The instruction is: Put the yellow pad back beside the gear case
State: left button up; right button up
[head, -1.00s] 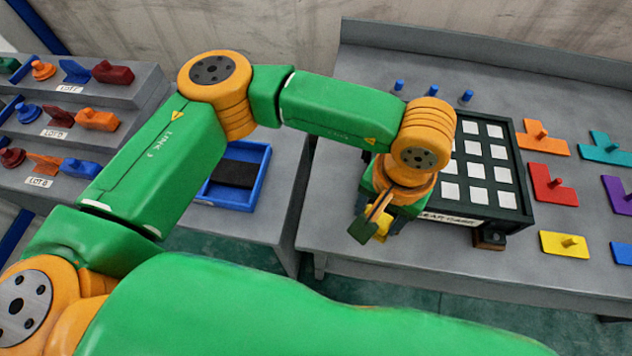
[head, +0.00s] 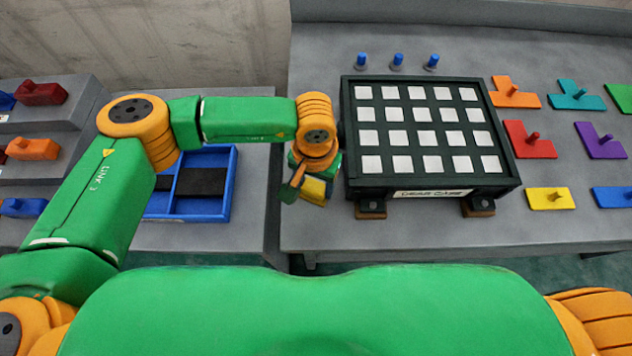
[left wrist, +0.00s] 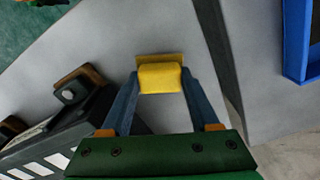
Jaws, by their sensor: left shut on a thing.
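The yellow pad (head: 315,189) is between the fingers of my left gripper (head: 303,187), just left of the gear case. In the left wrist view the pad (left wrist: 160,78) sits between the two fingertips, over grey table surface; its height above the table is hard to tell. The gear case (head: 347,130) is a dark green box with rows of white squares on top and a label on its front. Its corner (left wrist: 50,135) shows at lower left in the left wrist view. My right gripper is not in view.
Brown-bottomed feet (head: 371,213) stick out at the case's front. Three blue pegs (head: 398,62) stand behind it. Coloured knobbed pieces, including a flat yellow one (head: 550,199), lie to the right. A blue tray (head: 232,180) is on the left table, across a gap.

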aim_at(314, 186)
pick_arm(q)
jog(key=shift+a+f, duration=0.1)
jog(key=shift+f, duration=0.15)
jog(key=o, duration=1.4)
jog(key=shift+w+r, duration=0.1)
jog(key=shift+o, duration=0.2)
jog(key=shift+r, duration=0.15)
jog(key=shift+r, duration=0.2)
notch_tip(314, 186, up, 12)
jog(key=b, duration=0.2)
jog(key=shift+f+b, duration=0.15)
jog(key=shift+b, duration=0.15)
